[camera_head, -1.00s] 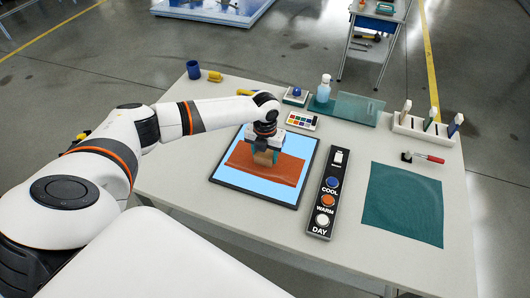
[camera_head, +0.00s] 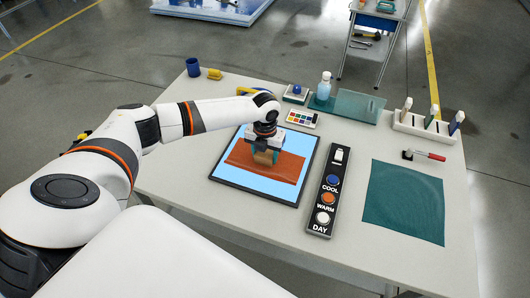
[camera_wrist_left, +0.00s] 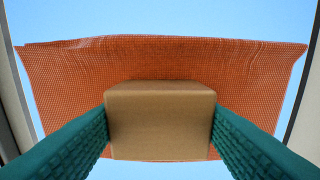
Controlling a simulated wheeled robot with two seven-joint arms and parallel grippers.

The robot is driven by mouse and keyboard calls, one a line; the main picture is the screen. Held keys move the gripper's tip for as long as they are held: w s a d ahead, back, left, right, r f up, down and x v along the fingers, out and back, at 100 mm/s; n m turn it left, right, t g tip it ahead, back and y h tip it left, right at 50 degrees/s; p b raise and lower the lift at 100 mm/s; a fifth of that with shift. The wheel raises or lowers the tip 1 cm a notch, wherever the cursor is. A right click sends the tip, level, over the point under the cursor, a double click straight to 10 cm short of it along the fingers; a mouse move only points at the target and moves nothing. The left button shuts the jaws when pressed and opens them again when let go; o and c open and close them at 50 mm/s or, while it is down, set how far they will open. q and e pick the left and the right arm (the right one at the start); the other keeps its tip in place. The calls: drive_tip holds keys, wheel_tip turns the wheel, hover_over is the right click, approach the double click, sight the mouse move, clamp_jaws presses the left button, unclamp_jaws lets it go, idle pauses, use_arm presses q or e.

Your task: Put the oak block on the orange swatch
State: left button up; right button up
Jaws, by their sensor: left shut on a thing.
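The orange swatch (camera_head: 285,168) is a woven cloth lying on a light-blue panel with a black frame (camera_head: 228,197). It also fills much of the left wrist view (camera_wrist_left: 240,65). The oak block (camera_head: 265,158) is a tan block at the swatch, between the fingers of my left gripper (camera_head: 263,152). In the left wrist view the teal fingers press on both sides of the oak block (camera_wrist_left: 160,120), with the swatch behind it. I cannot tell whether the block's underside touches the cloth. My right gripper is not in view.
A black control strip (camera_head: 326,190) with COOL, WARM and DAY buttons lies right of the panel. A dark green cloth (camera_head: 405,202) is farther right. A paint palette (camera_head: 302,119), bottle (camera_head: 325,88) and rack (camera_head: 424,128) stand toward the back.

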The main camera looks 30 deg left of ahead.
use_arm(q)
drive_tip(key=shift+f, duration=0.1)
idle(0.3)
drive_tip(key=o, duration=1.1)
